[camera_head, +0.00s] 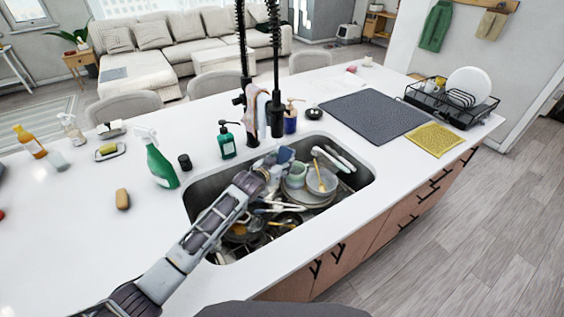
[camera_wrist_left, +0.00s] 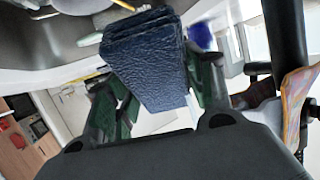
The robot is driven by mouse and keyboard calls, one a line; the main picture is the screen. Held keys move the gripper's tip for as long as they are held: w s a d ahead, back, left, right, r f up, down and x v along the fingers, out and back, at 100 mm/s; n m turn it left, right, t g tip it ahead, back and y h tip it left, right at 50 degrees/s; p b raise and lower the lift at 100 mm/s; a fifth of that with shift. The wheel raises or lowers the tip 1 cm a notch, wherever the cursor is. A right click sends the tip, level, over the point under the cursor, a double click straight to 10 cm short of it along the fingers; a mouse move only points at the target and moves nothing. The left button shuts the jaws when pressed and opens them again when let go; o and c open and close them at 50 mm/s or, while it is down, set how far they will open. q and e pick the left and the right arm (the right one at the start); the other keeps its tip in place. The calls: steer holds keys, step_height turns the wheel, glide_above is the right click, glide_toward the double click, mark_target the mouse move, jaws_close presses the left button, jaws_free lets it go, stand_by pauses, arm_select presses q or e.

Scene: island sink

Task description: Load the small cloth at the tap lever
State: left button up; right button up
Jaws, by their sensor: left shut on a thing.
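My left gripper (camera_head: 277,163) reaches over the sink and is shut on a small dark blue, folded, textured cloth (camera_wrist_left: 148,60). In the head view the cloth (camera_head: 286,154) shows just beyond the fingers. In the left wrist view the gripper (camera_wrist_left: 160,92) has a finger on each side of it. The black tap (camera_head: 250,130) stands behind the sink, with a pale, pinkish cloth (camera_head: 256,112) hanging on it. That hanging cloth also shows at the right of the left wrist view (camera_wrist_left: 297,88). I cannot make out the tap lever. My right gripper is out of view.
The sink (camera_head: 205,186) holds several dishes, pans and utensils. A grey mat (camera_head: 375,115) and a dish rack (camera_head: 450,105) lie to the right.

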arm_select(q)
steer(key=shift+s+d, duration=0.1)
steer(key=s+d+p, duration=0.3)
steer(key=s+d, duration=0.2)
steer(key=s, duration=0.1)
stand_by(1.1)
steer(key=shift+w, duration=0.1)
stand_by(1.3)
steer(key=shift+d+r, duration=0.1)
steer(key=s+d+r+p, duration=0.1)
steer(key=s+d+r, duration=0.2)
steer(key=shift+s+r, duration=0.4)
stand_by(0.7)
